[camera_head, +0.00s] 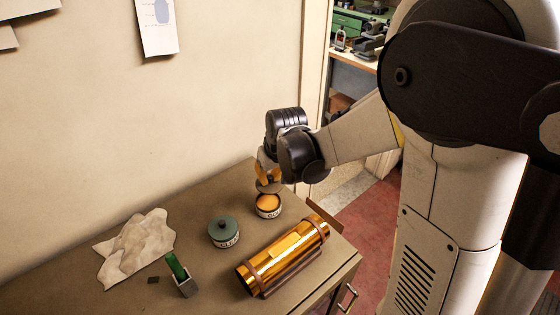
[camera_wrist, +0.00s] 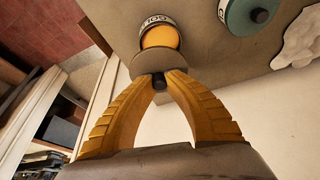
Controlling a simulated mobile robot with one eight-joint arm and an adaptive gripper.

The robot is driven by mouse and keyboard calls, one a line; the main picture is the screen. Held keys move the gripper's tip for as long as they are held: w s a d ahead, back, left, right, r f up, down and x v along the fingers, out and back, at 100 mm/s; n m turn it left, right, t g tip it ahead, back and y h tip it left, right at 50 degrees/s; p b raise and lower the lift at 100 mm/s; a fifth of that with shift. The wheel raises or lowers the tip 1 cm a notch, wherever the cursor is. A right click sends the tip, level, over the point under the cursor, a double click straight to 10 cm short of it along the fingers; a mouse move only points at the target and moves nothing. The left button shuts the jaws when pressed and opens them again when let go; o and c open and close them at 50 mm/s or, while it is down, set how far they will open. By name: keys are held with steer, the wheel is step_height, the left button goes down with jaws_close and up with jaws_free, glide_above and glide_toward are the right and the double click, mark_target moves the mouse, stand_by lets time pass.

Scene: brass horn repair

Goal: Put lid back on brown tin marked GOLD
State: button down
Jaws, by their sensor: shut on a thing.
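My gripper (camera_head: 267,178) is shut on the dark knob of a flat grey-brown lid (camera_head: 267,187), and the yellow fingers show in the wrist view (camera_wrist: 160,80). The lid is raised above and slightly behind the open tin (camera_head: 268,211), apart from it in the head view. The tin has a white label and orange-gold contents. In the wrist view the tin's label (camera_wrist: 156,21) shows part of the word GOLD, and the lid (camera_wrist: 160,58) covers part of the tin's opening from that side.
A green-lidded tin (camera_head: 224,231) stands left of the open tin. A shiny brass cylinder (camera_head: 285,256) lies in a brown cradle at the front right. A crumpled cloth (camera_head: 135,245) and a small grey holder with a green item (camera_head: 184,278) are on the left. The bench's right edge is close.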

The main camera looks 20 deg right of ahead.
steer(key=shift+s+a+f+b, duration=0.1)
steer(key=shift+a+f+b, duration=0.5)
steer(key=shift+f, duration=0.25)
steer(key=shift+d+f+b, duration=0.15)
steer(key=shift+f+b, duration=1.75)
steer(key=shift+f, duration=0.5)
steer(key=shift+f+b, duration=0.15)
steer(key=shift+b, duration=0.4)
steer(key=c, duration=0.9)
jaws_free()
steer(key=shift+o, duration=0.2)
steer(key=shift+r+p, duration=2.55)
steer(key=shift+r, duration=1)
